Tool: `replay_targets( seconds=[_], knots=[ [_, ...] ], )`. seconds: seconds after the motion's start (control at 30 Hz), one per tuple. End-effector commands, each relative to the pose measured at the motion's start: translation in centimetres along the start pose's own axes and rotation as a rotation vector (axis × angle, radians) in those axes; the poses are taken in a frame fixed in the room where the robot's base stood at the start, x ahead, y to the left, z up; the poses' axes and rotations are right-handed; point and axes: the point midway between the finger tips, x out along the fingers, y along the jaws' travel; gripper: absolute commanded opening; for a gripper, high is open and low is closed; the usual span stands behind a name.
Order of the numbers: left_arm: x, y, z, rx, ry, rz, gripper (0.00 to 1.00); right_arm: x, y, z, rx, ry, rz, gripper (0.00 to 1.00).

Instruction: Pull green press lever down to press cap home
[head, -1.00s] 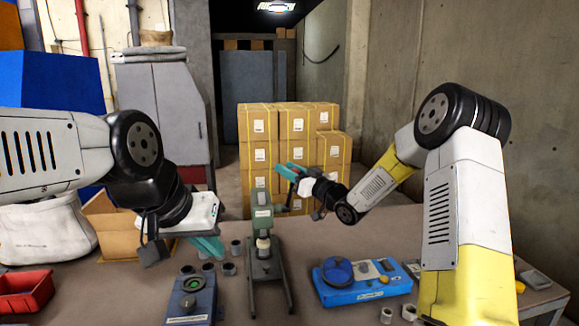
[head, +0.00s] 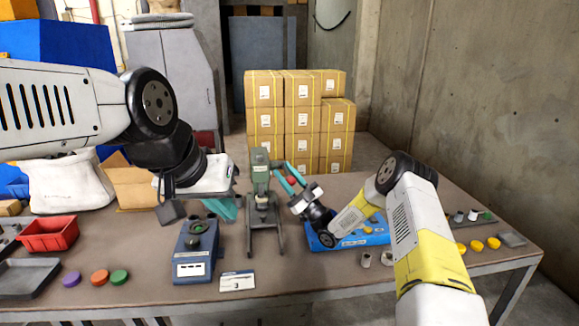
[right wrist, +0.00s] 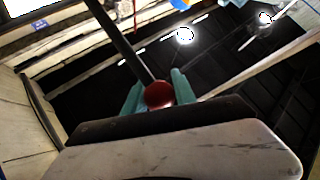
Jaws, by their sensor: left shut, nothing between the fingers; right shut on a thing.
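The grey-green press (head: 261,172) stands upright mid-table in the head view. My right gripper (head: 291,181) is at the press's right side, its teal fingers shut on the lever's red knob (head: 292,180). In the right wrist view the red knob (right wrist: 158,95) sits between both fingers, at the end of a dark lever rod (right wrist: 128,48). The knob is lower than the press head. A pale cylindrical piece (head: 262,198) stands under the ram; whether its cap is seated is too small to tell. My left gripper (head: 222,208) is shut and empty, left of the press.
A blue-grey device (head: 196,262) with a green top stands left of the press, and a blue box (head: 352,238) sits behind my right arm. Coloured caps (head: 99,276), a red bin (head: 49,234) and a number card (head: 237,281) lie toward the left and front.

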Motion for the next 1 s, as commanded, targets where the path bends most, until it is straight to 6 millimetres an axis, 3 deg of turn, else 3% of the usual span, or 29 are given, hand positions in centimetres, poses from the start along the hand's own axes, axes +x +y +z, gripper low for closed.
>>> replay_targets(
  seconds=[0.53,0.57,0.67,1.0],
  knots=[
    [0.00,0.00,0.00,0.000,0.000,0.000,0.00,-0.58,-0.28,0.38,-0.014,0.019,-0.006,0.00],
    [0.00,0.00,0.00,0.000,0.000,0.000,0.00,-0.57,-0.28,0.38,-0.013,0.019,-0.006,0.34],
    [0.00,0.00,0.00,0.000,0.000,0.000,0.00,-0.56,-0.27,0.37,-0.014,0.019,-0.005,0.53],
    [0.00,0.00,0.00,0.000,0.000,0.000,0.00,-0.74,-0.24,0.37,-0.014,0.020,-0.005,0.53]
  ],
)
